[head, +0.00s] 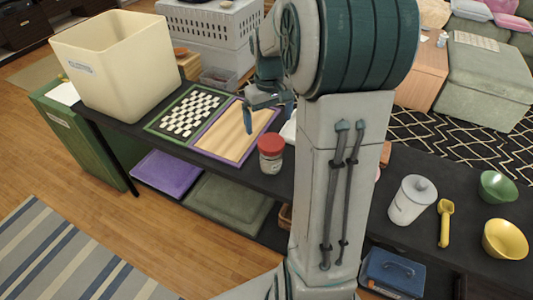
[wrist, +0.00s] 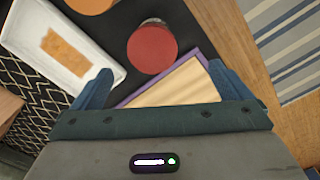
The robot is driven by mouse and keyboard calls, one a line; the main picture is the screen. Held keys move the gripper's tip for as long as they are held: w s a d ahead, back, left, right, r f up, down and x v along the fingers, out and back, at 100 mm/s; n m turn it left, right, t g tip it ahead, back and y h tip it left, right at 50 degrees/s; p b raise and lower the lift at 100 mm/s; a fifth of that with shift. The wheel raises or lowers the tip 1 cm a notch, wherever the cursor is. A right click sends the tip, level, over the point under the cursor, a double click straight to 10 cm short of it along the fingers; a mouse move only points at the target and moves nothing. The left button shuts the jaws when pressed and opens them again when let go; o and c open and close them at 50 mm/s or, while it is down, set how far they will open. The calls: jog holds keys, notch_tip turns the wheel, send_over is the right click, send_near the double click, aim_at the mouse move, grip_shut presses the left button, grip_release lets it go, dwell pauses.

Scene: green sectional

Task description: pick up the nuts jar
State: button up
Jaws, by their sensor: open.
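A jar with a red lid (head: 271,155) stands upright on the dark shelf top, just in front of the purple-edged wooden board; its label is too small to read. I take it for the nuts jar. The wrist view shows its red lid (wrist: 152,49) from above, beyond and between my fingers. My gripper (head: 267,112) is open and empty, above the board and behind the jar, apart from it. In the wrist view my gripper's blue fingers (wrist: 163,86) are spread wide, with nothing between the tips but board and dark surface behind.
A purple-edged board (head: 236,131) and a checkered board (head: 188,113) lie left of the jar. A white tray (wrist: 57,42) lies beside it. A cream bin (head: 118,75) stands at the left. A white lidded canister (head: 411,200), yellow scoop (head: 445,222) and bowls stand right of my arm.

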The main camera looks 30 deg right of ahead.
aim_at(270, 144)
jog(key=shift+w+d+f, duration=0.2)
jog(key=shift+d+f, duration=0.05)
jog(key=shift+f, duration=0.1)
notch_tip(270, 144, down, 8)
jog(key=shift+f, duration=0.15)
jog(key=shift+w+d+f, duration=0.1)
jog(key=shift+d+f, duration=0.05)
jog(key=shift+f, duration=0.75)
jog(key=shift+w+d+f, duration=0.1)
jog(key=shift+d+f, duration=0.05)
jog(key=shift+f, duration=0.75)
jog(key=shift+d+f, duration=0.15)
jog(key=shift+f, duration=0.75)
jog(key=c, duration=1.1)
